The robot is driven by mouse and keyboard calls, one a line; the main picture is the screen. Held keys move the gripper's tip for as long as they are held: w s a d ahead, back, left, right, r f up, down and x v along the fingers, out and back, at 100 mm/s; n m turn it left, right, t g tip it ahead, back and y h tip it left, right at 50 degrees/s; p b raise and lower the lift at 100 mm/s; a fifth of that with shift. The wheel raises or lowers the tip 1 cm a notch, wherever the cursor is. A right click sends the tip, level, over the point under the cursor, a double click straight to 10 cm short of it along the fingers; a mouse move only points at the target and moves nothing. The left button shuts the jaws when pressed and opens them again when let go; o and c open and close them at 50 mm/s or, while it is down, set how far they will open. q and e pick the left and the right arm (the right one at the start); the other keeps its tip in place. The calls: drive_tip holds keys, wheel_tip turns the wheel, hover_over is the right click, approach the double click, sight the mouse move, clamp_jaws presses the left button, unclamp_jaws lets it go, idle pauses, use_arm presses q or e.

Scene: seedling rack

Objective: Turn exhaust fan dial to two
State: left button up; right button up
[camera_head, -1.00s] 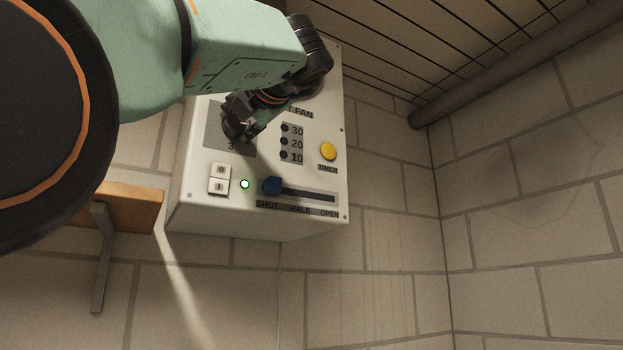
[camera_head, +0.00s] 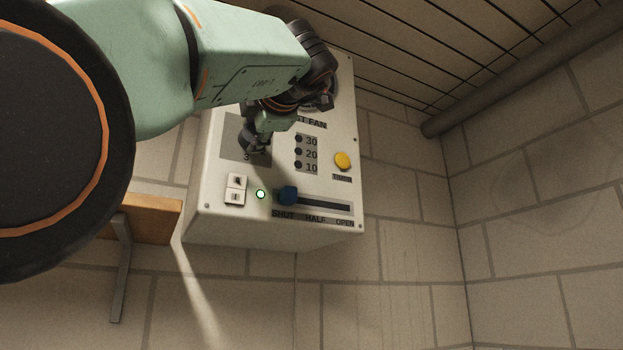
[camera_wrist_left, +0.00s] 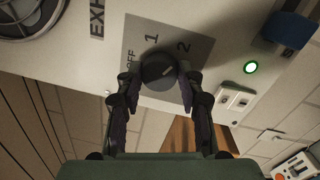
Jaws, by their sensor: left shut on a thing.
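The fan control box (camera_head: 225,215) is a white panel on the wall. Its dark round dial (camera_wrist_left: 158,72) sits on a grey plate (camera_wrist_left: 205,52) marked OFF, 1 and 2, with a 3 showing in the head view. In the wrist view the dial's pale pointer mark is angled roughly towards the 2. My left gripper (camera_wrist_left: 159,82) has a finger on either side of the dial and is shut on it. In the head view, my left gripper (camera_head: 257,143) hides most of the dial. My right gripper is in neither view.
Near the dial are a rocker switch (camera_head: 236,189), a lit green lamp (camera_head: 261,194), a blue slider knob (camera_head: 288,195) near SHUT, timer lamps (camera_head: 298,153) and a yellow button (camera_head: 342,160). A wooden shelf (camera_head: 150,218) is at lower left.

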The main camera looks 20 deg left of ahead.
use_arm(q)
drive_tip(key=shift+w+f, duration=0.1)
drive_tip(key=shift+f, duration=0.1)
drive_tip(key=o, duration=1.2)
drive_tip(key=shift+r, duration=0.15)
